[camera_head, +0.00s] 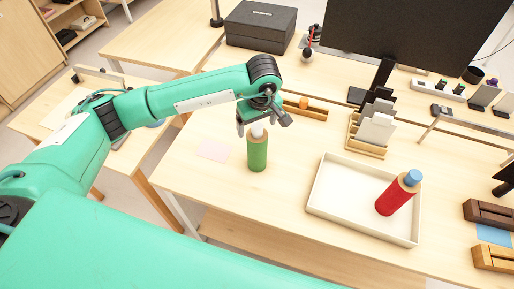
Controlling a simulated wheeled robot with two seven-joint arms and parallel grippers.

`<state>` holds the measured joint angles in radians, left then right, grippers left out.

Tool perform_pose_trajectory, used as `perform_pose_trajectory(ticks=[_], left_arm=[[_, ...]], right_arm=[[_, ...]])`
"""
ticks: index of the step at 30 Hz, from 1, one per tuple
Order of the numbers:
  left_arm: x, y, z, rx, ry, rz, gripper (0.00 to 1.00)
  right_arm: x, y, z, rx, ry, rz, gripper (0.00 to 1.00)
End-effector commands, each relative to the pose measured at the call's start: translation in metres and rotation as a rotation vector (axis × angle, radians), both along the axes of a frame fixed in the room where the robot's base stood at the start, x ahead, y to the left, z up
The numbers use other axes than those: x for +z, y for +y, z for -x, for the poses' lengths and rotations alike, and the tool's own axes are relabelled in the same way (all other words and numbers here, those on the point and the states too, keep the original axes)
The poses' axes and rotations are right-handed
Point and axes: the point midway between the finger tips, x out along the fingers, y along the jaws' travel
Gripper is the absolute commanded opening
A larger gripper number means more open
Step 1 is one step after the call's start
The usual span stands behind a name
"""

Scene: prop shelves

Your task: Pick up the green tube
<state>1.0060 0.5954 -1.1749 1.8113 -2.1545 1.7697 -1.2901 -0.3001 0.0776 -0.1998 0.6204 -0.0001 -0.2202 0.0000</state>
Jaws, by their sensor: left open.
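The green tube (257,154) stands upright on the light wooden table, with a brown band and a white cap at its top. My left gripper (256,124) is right above it, pointing down, with its fingers at the cap. The gripper is open; whether the fingers touch the cap cannot be told. My right gripper is not in view.
A white tray (323,211) to the right holds a red tube (391,199) with a blue cap. A wooden card holder (367,147), a monitor (415,32) and a black box (261,25) stand farther back. A pink note (214,150) lies left of the green tube.

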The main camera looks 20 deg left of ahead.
Motion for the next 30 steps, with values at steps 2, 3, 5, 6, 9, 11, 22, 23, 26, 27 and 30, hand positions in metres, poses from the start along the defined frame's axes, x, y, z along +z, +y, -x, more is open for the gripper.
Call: perform_pose_trajectory(ticks=[2,3,5,6,9,11,22,23,26,27,30], left_arm=[[-0.006,0.0,0.0,0.0,0.001,0.001,0.83],[-0.008,0.001,-0.001,0.0,0.0,0.0,0.83],[-0.01,0.001,-0.001,0.0,0.001,0.001,0.83],[-0.012,0.0,-0.001,0.0,0.002,0.001,0.83],[-0.021,0.0,0.0,0.0,0.004,0.001,0.83],[-0.029,0.0,-0.001,0.0,0.004,0.001,0.83],[-0.061,0.002,-0.005,-0.001,-0.001,0.002,0.83],[-0.061,0.002,-0.005,-0.001,-0.001,0.003,0.83],[-0.061,0.002,-0.005,0.0,-0.001,0.002,0.83],[-0.061,0.002,-0.005,0.0,-0.001,0.002,0.78],[-0.061,0.002,-0.005,0.0,-0.001,0.002,0.58]], right_arm=[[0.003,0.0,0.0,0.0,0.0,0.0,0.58],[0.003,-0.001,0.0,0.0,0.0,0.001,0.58],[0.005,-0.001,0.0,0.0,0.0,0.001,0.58],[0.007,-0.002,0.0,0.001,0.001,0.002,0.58],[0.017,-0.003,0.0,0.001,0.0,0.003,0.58],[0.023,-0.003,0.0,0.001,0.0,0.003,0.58],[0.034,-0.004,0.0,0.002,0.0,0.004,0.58],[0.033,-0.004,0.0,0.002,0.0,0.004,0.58],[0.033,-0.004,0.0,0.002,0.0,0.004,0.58],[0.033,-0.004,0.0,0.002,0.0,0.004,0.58],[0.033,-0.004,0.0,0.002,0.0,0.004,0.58]])
